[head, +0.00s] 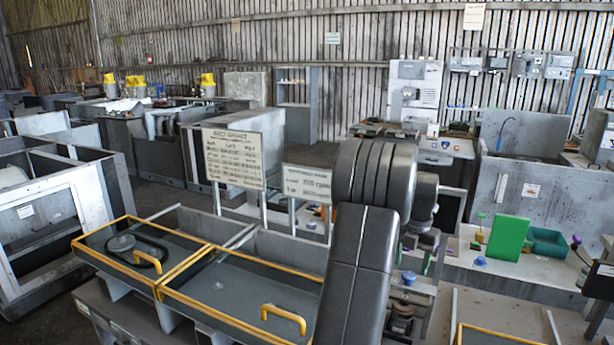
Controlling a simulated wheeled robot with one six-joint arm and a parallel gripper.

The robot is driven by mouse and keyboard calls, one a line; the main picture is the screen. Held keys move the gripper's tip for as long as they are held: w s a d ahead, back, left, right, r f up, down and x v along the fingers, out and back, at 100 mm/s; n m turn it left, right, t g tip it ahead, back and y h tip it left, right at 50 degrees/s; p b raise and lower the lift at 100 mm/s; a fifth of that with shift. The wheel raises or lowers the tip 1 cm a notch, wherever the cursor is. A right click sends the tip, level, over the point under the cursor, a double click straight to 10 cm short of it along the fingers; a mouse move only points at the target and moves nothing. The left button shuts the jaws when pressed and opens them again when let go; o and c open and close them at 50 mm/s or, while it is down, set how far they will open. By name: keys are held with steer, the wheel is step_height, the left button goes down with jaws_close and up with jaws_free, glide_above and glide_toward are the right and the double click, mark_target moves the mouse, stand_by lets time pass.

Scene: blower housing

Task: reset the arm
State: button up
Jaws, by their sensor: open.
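My own arm (358,275) stands in the middle of the head view. Its dark grey link rises from the bottom edge to a large ribbed joint (375,178), and a smaller dark joint (425,200) shows just behind and to the right. The arm is folded up close to the camera. I cannot make out my gripper's fingers; they seem hidden behind the arm's links. Nothing can be seen held by the arm.
Grey bins with yellow-edged, yellow-handled lids (235,295) stand in front, left of the arm. Two printed signs stand behind them, the larger one (233,158) at left. On the right, a pale bench holds a green block (507,238) and a teal tray (547,241).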

step_height(320, 180, down, 3)
steer(key=shift+r, duration=0.1)
steer(key=shift+r, duration=0.1)
stand_by(0.4)
step_height(320, 180, up, 13)
steer(key=b, duration=0.2)
step_height(320, 180, down, 13)
steer(key=shift+f+p, duration=0.15)
steer(key=shift+p, duration=1.05)
steer(key=m, duration=0.5)
steer(key=shift+m, duration=0.4)
steer(key=m, duration=1)
steer(key=shift+m, duration=0.4)
steer(key=m, duration=0.5)
